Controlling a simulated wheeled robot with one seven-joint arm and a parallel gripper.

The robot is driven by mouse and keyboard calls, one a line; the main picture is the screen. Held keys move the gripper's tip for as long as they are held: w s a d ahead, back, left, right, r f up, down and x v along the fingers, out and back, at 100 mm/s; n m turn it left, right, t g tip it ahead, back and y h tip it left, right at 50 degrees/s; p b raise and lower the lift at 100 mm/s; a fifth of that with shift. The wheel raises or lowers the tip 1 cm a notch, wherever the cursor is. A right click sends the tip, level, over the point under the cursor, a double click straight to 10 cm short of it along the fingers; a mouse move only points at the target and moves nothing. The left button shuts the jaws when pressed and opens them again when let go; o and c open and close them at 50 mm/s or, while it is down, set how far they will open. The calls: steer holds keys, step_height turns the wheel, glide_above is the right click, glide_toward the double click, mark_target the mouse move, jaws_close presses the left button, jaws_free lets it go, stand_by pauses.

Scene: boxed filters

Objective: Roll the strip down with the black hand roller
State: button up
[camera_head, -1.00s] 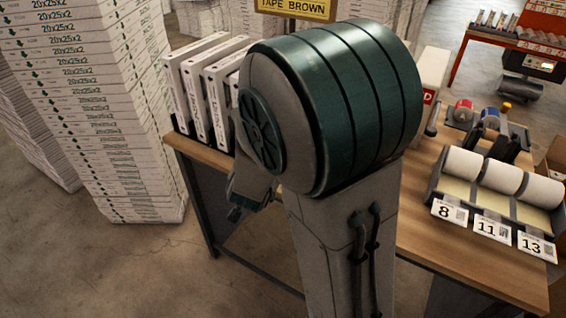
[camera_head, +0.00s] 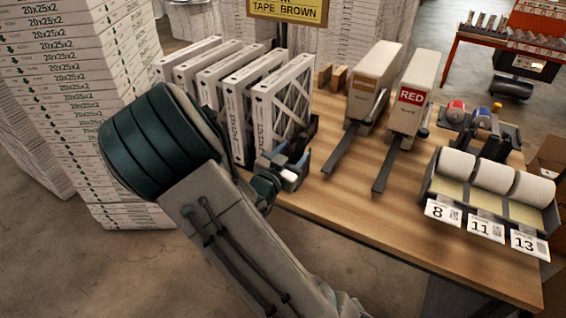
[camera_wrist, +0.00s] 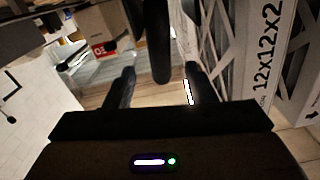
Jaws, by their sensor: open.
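My gripper (camera_head: 296,168) is open and empty over the left part of the wooden bench, beside the front of the filter row. In the wrist view its two dark fingers (camera_wrist: 158,90) stand apart. A dark upright rounded bar (camera_wrist: 155,40) shows beyond and between them; I cannot tell whether it is the black hand roller. A boxed filter (camera_wrist: 262,60) marked 12x12x2 stands close on the right in that view. Several white-framed filters (camera_head: 262,108) stand upright in a row on the bench. I cannot make out the strip, and my arm hides part of the row.
Two box dispensers, one brown-labelled (camera_head: 375,75) and one red-labelled (camera_head: 412,90), stand behind long dark arms. A rack of white rolls (camera_head: 494,176) sits at the right, with red and blue tools (camera_head: 475,118) behind it. Stacked cartons (camera_head: 75,90) stand left.

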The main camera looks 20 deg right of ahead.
mark_target(305, 139)
steer(key=p+x, duration=0.1)
steer(key=x, duration=0.6)
steer(key=shift+w+d, duration=0.15)
steer(key=shift+c, duration=0.3)
jaws_close()
steer(key=c, duration=0.6)
jaws_free()
steer(key=c, duration=0.4)
